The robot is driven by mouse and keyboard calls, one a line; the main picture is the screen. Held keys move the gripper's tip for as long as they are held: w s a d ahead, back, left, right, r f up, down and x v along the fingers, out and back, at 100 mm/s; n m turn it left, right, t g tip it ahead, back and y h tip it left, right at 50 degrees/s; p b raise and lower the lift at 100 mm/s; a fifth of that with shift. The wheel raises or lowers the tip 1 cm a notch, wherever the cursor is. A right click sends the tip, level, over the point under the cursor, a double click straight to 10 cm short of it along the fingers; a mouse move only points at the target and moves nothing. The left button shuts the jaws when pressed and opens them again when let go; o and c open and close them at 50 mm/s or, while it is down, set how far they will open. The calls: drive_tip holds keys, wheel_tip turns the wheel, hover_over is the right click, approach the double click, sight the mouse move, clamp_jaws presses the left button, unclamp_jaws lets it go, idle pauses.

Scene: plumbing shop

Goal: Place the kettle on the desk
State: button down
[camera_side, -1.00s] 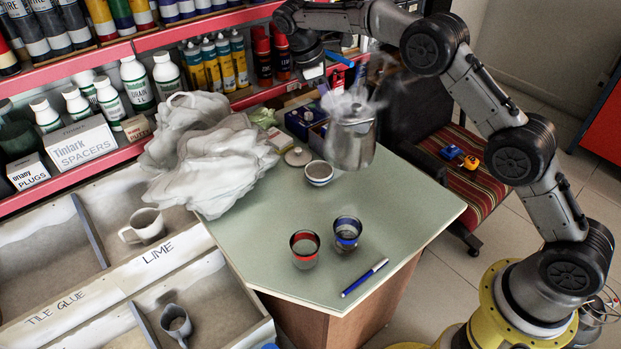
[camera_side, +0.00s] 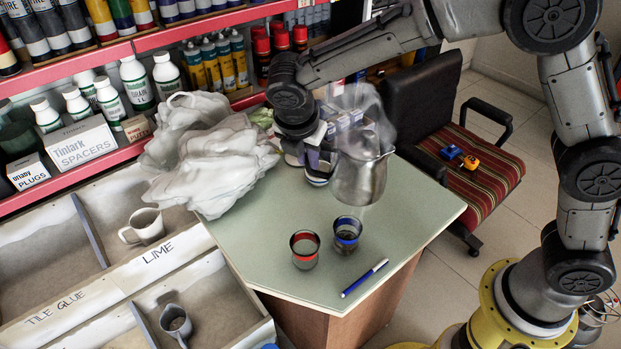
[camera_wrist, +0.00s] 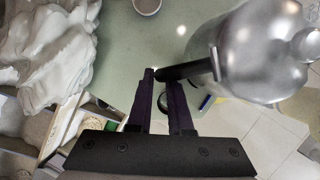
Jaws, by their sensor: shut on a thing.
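The kettle (camera_side: 362,178) is shiny metal, upright, with steam above it. It shows large at the right of the wrist view (camera_wrist: 245,50). My gripper (camera_wrist: 160,76) is shut on its dark handle (camera_wrist: 188,71), left of the kettle's body. In the side view my gripper (camera_side: 332,158) is partly hidden by steam and the kettle. The desk (camera_side: 270,225) has a pale green top. The kettle is over its right rear part; I cannot tell whether its base touches the top.
A red-banded cup (camera_side: 305,250) and a blue-banded cup (camera_side: 346,235) stand in front of the kettle, beside a blue pen (camera_side: 365,278). Crumpled white sheeting (camera_side: 205,155) covers the desk's left rear. A striped chair (camera_side: 480,175) stands behind right. The desk's front left is clear.

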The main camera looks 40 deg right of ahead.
drive_tip(key=shift+w+a+f, duration=0.8)
drive_tip(key=shift+w+f, duration=1.4)
drive_tip(key=shift+f, duration=0.75)
drive_tip(key=shift+w+a+f, duration=0.75)
drive_tip(key=shift+w+f, duration=1.45)
drive_tip(key=shift+f, duration=0.8)
drive_tip(key=shift+w+a+f, duration=0.8)
drive_tip(key=shift+w+f, duration=1.4)
drive_tip(key=shift+f, duration=0.85)
drive_tip(key=c, duration=0.8)
unclamp_jaws()
drive_tip(key=shift+f, duration=0.1)
drive_tip(key=shift+c, duration=0.2)
drive_tip(key=v, duration=1.2)
